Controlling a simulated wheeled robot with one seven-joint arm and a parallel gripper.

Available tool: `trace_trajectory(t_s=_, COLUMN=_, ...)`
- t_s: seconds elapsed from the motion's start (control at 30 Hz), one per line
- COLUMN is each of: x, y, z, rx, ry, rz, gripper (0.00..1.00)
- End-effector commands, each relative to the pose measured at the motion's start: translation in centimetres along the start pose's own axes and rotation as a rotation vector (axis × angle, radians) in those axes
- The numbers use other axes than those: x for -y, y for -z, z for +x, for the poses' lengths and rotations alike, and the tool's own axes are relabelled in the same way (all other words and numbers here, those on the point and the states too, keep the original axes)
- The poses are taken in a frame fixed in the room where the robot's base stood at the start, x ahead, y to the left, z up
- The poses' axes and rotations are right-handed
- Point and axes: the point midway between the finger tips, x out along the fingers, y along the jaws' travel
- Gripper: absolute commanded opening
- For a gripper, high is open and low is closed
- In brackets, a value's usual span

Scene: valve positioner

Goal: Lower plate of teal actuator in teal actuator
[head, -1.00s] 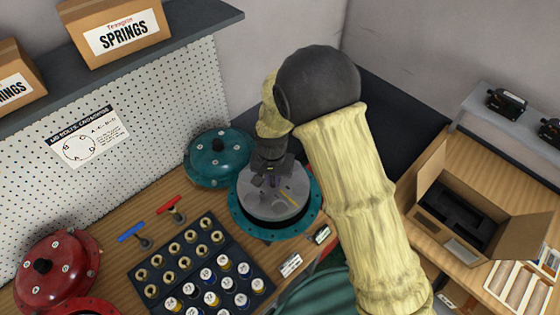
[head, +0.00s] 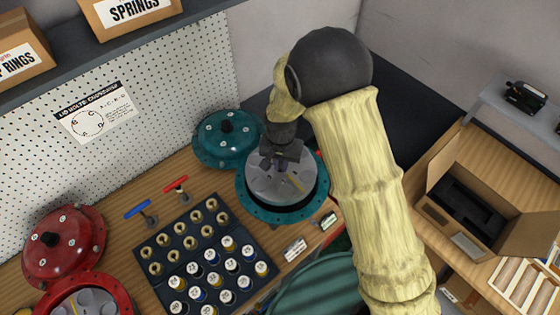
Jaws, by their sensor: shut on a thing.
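The teal actuator (head: 247,199) is an open round housing with a bolt-hole flange, on the wooden bench at the picture's middle. A grey round plate (head: 262,184) with a yellow mark lies level within its rim. I cannot tell whether it rests inside or hangs just above. My gripper (head: 280,166) points down over the middle of the plate, shut on the plate's centre part. The fingertips are small and partly dark here.
A teal lid (head: 227,139) lies behind the actuator. A dark tray (head: 163,228) with several springs is at left. Red and blue T-handles (head: 137,208) stand nearby. A red lid (head: 64,245) and red actuator (head: 85,300) are far left. An open cardboard box (head: 475,215) is at right.

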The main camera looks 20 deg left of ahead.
Motion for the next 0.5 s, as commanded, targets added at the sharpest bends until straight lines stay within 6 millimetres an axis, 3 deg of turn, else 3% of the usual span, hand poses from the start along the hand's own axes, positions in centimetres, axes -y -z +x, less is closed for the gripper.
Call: trace_trajectory(t_s=0.5, x=0.1, y=0.0, z=2.9, rx=-0.001, ry=0.000, rz=-0.002, gripper=0.00)
